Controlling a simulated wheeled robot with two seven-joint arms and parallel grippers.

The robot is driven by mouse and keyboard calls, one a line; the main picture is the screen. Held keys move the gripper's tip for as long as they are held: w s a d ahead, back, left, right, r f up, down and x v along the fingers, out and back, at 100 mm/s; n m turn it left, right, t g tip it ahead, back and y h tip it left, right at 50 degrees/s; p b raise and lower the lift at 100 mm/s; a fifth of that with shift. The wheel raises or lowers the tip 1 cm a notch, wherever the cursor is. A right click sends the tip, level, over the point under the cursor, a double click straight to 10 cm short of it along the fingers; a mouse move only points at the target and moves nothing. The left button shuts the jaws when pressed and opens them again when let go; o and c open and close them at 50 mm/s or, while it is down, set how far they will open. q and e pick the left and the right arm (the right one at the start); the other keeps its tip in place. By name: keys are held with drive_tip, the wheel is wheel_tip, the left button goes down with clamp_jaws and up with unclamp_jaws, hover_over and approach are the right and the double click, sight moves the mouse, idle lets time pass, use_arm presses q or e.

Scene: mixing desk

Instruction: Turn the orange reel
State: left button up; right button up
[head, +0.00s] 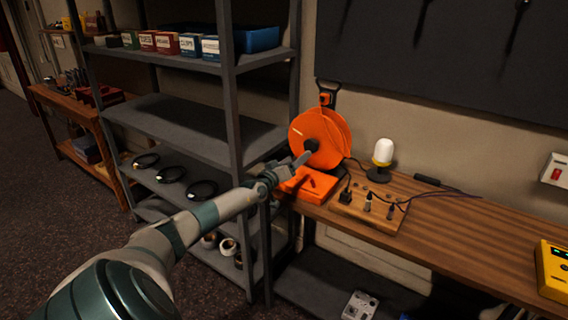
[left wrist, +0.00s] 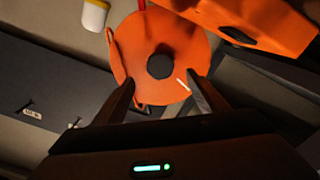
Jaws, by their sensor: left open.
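The orange reel (head: 322,134) stands upright at the left end of the wooden desk, on a black stand with a handle on top. It has a black hub and a pale mark on its face. In the left wrist view the reel (left wrist: 183,40) fills the upper middle, with its black hub (left wrist: 160,66) facing the camera. My left gripper (head: 306,156) is at the front of the reel, near the hub. In the left wrist view my left gripper (left wrist: 160,92) is open, its two fingers apart below the hub with nothing between them. My right gripper is not in view.
An orange case (head: 308,186) lies on the desk below the reel. A wooden board with sockets and plugs (head: 369,212) and a white lamp (head: 382,152) stand to the right. Grey shelving (head: 230,100) is close on the left. The desk's right middle (head: 470,222) is clear.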

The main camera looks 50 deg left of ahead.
use_arm(q)
drive_tip(key=p+v, duration=0.4)
drive_tip(key=v, duration=0.3)
idle(0.6)
